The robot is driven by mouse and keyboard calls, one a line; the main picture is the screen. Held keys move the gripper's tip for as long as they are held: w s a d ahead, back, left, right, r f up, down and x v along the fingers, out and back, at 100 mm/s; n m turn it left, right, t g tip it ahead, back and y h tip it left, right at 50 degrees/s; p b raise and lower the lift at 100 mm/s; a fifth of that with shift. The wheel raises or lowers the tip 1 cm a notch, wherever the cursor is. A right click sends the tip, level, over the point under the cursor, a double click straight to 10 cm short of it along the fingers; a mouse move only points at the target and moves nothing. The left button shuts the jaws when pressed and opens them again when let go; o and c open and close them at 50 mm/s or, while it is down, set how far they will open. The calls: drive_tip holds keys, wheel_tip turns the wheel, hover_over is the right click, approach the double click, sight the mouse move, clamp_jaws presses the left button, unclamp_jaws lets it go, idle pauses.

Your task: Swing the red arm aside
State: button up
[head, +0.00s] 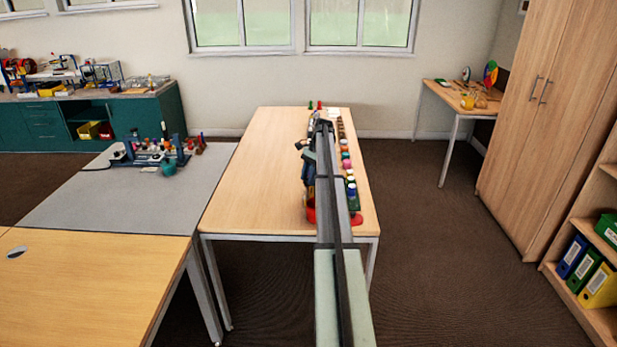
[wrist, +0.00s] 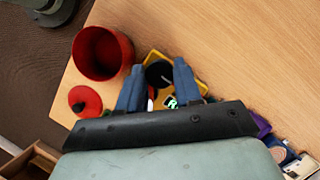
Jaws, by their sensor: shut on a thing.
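My gripper (wrist: 158,76) shows in the wrist view as two blue fingers, with a round black knob (wrist: 157,72) between their tips. It is shut on this knob, over a dark thing with a yellow edge (wrist: 200,86). A little red and white shows low between the fingers. I cannot tell whether this red is the red arm; most of it is hidden by the fingers. In the head view, my arm covers much of this spot, and the blue gripper (head: 308,165) shows at its left side.
A red open cup (wrist: 103,50) and a red lid-like piece (wrist: 85,101) stand left of the fingers. A row of coloured items (head: 345,150) lines the right side of the wooden table (head: 250,180). The table's left half is clear. A grey table (head: 120,205) holds small tools.

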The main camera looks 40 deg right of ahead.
idle(0.3)
drive_tip(key=o, duration=1)
drive_tip(key=shift+r, duration=0.1)
drive_tip(key=v, duration=1.3)
drive_tip(key=shift+d+r, duration=0.1)
drive_tip(key=shift+r, duration=0.15)
